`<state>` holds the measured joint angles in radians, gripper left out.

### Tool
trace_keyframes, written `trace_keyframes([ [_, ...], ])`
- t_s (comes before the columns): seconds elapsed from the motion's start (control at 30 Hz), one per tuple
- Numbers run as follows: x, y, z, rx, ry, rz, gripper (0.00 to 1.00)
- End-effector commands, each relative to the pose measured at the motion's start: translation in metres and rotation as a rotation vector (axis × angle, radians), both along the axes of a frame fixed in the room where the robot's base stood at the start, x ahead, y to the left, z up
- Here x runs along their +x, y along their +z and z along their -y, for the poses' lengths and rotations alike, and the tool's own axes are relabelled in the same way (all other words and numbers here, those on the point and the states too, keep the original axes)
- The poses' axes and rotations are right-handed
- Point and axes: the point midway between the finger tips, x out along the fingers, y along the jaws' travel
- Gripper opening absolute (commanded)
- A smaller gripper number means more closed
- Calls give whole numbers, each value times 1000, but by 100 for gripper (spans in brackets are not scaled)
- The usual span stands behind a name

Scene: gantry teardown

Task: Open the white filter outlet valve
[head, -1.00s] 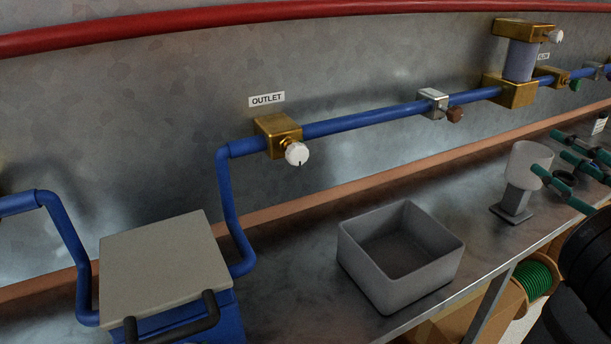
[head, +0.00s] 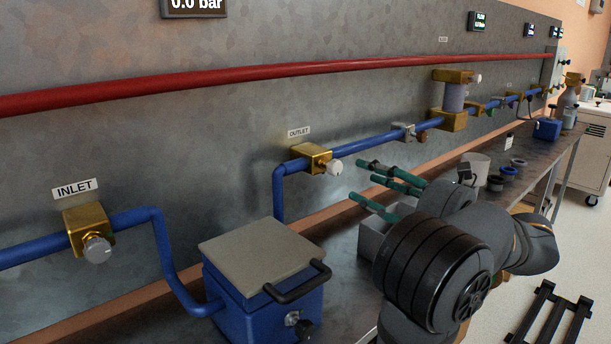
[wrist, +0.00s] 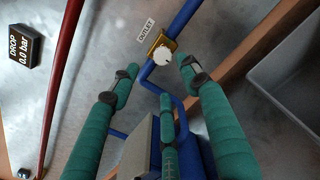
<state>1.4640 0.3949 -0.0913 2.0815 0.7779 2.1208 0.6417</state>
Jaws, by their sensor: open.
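The white outlet valve knob (head: 335,166) sits on the front of a brass valve block (head: 309,152) in the blue pipe, under the OUTLET label (head: 299,132). In the wrist view the knob (wrist: 162,58) is near the top middle, with a small dark mark on its face. My gripper (head: 364,181) has three teal fingers. They are spread open and empty, to the right of and slightly below the knob in the head view. In the wrist view the fingertips (wrist: 160,76) spread around and below the knob's picture. No contact shows.
A blue filter box (head: 250,300) with a grey lid and black handle stands below left. The inlet valve (head: 97,249) is further left. A grey bin (head: 370,241) is partly hidden behind my arm. A red pipe (head: 220,79) runs above along the wall.

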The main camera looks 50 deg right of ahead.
Motion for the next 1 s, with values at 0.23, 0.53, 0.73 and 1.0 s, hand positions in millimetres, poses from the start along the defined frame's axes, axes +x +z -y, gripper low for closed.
trace_keyframes([
  [0.23,43,0,4,-1,5,-1,46],
  [0.53,88,0,11,0,3,0,46],
  [0.73,97,0,12,1,0,0,46],
  [1.0,96,0,12,1,0,0,43],
])
